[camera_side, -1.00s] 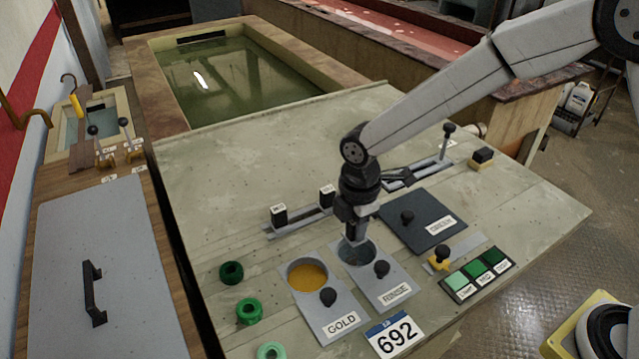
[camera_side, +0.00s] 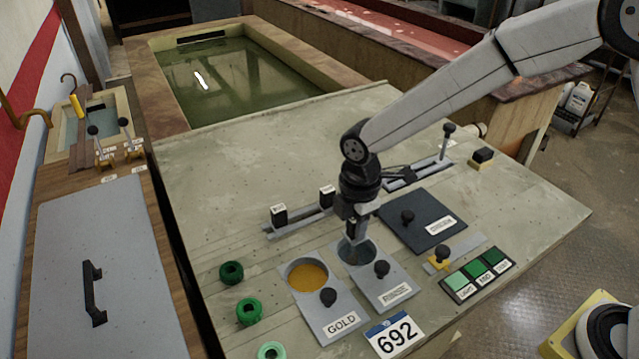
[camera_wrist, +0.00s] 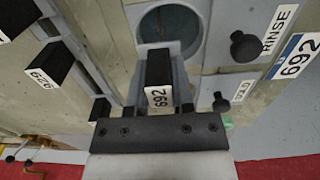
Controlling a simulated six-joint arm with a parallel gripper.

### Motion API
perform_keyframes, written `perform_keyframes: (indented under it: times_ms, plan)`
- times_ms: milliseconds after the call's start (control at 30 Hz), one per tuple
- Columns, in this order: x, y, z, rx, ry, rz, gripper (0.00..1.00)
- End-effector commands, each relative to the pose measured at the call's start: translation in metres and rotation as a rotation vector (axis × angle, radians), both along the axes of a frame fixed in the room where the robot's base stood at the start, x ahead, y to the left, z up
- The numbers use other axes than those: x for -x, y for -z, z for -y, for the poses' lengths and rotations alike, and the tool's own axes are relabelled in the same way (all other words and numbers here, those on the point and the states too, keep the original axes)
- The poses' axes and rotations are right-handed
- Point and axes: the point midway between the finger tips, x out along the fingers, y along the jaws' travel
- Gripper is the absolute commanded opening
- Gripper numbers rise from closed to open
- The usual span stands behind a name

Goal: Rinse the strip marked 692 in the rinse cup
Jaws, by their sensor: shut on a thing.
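My gripper (camera_side: 353,228) is upright over the rinse cup (camera_side: 371,258), shut on the black-topped strip 692 (camera_wrist: 158,72). In the wrist view the label 692 faces the camera and the strip stands between the grey fingers, in front of the round cup opening (camera_wrist: 183,25). In the side view the grey lower end of the held strip reaches the cup's mouth. How deep it is inside I cannot tell. The plate in front of the cup reads RINSE and has a black knob (camera_side: 382,269).
The gold cup (camera_side: 307,277) with orange liquid stands just left, with its own knob. Two black-topped strips (camera_side: 279,214) stand on the rail behind; one reads 629 in the wrist view (camera_wrist: 53,65). A dark plate (camera_side: 425,225) lies to the right. A 692 card (camera_side: 395,336) lies in front.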

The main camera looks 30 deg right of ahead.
Motion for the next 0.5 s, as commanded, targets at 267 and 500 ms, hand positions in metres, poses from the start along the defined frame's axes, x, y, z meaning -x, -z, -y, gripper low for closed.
perform_keyframes:
  times_ms: [267,500]
  plan:
    - [0.002,-0.018,0.0,-0.001,0.0,0.002,0.0]
    - [0.004,-0.039,0.0,-0.001,0.0,0.003,0.0]
